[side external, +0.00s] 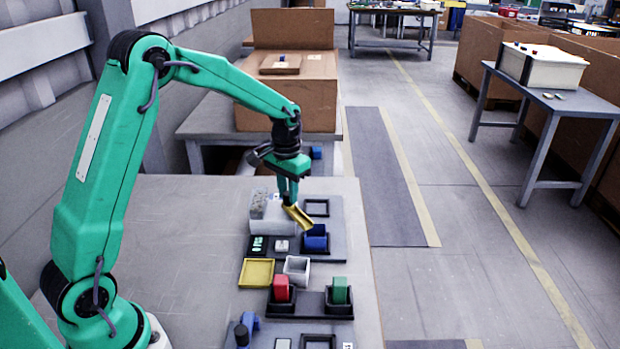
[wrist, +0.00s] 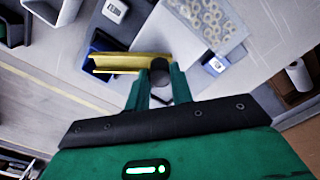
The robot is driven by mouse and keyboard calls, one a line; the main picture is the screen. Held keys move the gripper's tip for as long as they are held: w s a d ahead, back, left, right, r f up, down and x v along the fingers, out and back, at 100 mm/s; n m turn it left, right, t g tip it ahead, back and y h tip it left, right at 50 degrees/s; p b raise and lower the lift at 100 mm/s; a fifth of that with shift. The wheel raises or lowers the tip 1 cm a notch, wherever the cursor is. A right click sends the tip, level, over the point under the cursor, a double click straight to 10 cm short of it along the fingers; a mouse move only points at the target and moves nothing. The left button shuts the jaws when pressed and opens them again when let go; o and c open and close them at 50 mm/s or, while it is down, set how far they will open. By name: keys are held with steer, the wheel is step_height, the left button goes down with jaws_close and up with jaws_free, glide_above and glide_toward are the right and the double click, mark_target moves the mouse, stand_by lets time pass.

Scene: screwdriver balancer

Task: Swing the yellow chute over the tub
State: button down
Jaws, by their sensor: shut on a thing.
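The yellow chute (side external: 297,216) is a short trough that slopes down to the right in the side view. In the wrist view the chute (wrist: 130,63) reaches left from between my fingers. My gripper (side external: 289,200) is shut at the chute's upper end; the wrist view shows a dark round knob (wrist: 160,66) between the fingertips.
A pale open box (side external: 297,268) and a yellow tray (side external: 257,273) stand nearer the camera. Red (side external: 281,288) and green (side external: 340,290) blocks stand in dark holders. A grey block (side external: 273,215) stands left of the chute. The table's left part is clear.

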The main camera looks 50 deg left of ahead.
steer(key=shift+r, duration=0.1)
stand_by(0.3)
steer(key=c, duration=1.2)
jaws_free()
step_height(320, 180, up, 8)
steer(key=shift+f, duration=0.25)
steer(key=shift+r, duration=0.15)
